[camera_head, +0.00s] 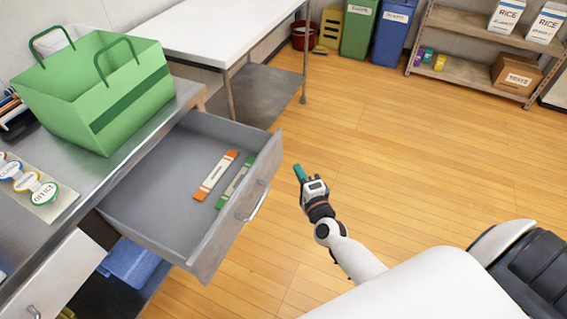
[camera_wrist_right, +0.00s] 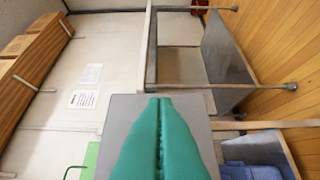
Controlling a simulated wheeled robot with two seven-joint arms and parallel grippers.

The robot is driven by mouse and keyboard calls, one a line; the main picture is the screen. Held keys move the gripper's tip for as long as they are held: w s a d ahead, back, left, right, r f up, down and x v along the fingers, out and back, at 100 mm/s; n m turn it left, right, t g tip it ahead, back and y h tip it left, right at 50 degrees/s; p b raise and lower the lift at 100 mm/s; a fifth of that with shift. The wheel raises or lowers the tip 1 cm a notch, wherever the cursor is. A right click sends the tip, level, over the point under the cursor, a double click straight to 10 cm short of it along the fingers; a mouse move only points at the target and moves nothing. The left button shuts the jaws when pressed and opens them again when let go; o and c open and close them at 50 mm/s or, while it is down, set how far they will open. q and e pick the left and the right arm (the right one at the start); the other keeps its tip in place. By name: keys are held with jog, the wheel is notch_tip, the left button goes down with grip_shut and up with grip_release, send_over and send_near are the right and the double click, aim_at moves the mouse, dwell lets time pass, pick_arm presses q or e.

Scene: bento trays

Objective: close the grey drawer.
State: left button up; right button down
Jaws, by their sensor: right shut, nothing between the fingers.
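The grey drawer (camera_head: 150,205) stands pulled out from under the metal counter in the head view, with its front panel (camera_head: 238,225) and metal handle (camera_head: 256,204) facing right. An orange-and-white packet (camera_head: 215,176) and a green-and-white packet (camera_head: 236,181) lie inside on its bottom. My right gripper (camera_head: 299,172), with green fingers, is just right of the drawer front, with a gap to it in the picture. It is shut and empty; its green fingers (camera_wrist_right: 160,135) lie together in the right wrist view. My left gripper is not in view.
A green bag (camera_head: 95,95) and round labelled lids (camera_head: 32,185) are on the metal counter (camera_head: 75,180). A white table (camera_head: 215,25) stands behind. A blue container (camera_head: 128,262) is below the drawer. The wooden floor to the right is clear up to the far shelf (camera_head: 470,75) and bins.

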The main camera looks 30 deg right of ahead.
aim_at(279, 154)
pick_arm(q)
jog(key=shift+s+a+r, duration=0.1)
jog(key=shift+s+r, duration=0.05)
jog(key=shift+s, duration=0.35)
pick_arm(e)
jog(key=shift+w+a, duration=0.4)
jog(key=shift+w, duration=0.4)
jog(key=shift+w+a, duration=0.35)
jog(key=shift+w, duration=0.5)
jog(key=shift+w+a, duration=0.4)
jog(key=shift+w, duration=0.4)
jog(key=shift+w, duration=0.1)
